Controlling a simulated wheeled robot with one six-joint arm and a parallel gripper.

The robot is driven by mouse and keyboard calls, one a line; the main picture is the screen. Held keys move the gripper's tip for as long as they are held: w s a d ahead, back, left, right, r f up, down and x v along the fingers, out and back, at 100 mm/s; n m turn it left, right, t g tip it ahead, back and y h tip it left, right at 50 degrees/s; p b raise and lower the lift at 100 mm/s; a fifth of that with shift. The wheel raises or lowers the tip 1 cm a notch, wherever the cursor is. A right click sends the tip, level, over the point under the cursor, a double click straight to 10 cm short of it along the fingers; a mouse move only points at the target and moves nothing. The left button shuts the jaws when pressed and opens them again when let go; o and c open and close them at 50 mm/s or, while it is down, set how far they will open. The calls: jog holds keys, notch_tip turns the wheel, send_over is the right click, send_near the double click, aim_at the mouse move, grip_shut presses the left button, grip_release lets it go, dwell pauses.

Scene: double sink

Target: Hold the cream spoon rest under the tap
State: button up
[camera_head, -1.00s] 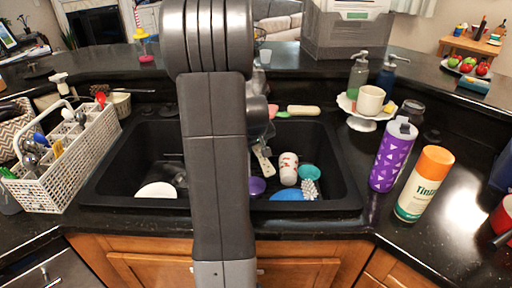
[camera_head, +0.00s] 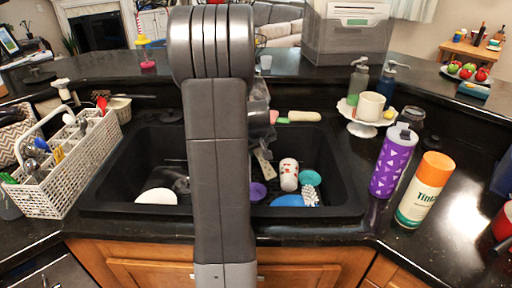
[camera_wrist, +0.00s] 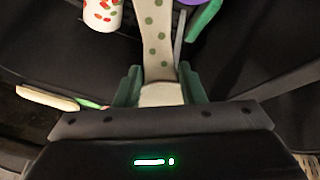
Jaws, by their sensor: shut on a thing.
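The cream spoon rest (camera_wrist: 156,38), with green dots, is in my gripper (camera_wrist: 160,88) in the wrist view. The green fingers are shut on its near end, and its dotted length extends away from me. In the head view a pale piece of it (camera_head: 263,162) shows just right of my arm, over the right basin of the black sink (camera_head: 340,180). My gripper is mostly hidden behind my arm there. I cannot make out the tap; my arm covers the middle of the sink.
The right basin holds a white cup with red marks (camera_head: 289,175), a teal piece (camera_head: 311,178), a brush (camera_head: 311,194) and a blue dish (camera_head: 330,207). A white dish (camera_head: 156,196) is in the left basin. A purple tumbler (camera_head: 393,162) and spray can (camera_head: 424,190) stand right.

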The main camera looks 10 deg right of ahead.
jog(key=shift+s+d, duration=0.1)
jog(key=shift+d, duration=0.45)
jog(key=shift+a, duration=0.2)
jog(key=shift+a, duration=0.4)
jog(key=shift+d, duration=0.1)
jog(key=shift+d, duration=0.5)
jog(key=shift+a, duration=0.2)
jog(key=shift+a+b, duration=0.35)
jog(key=shift+a, duration=0.05)
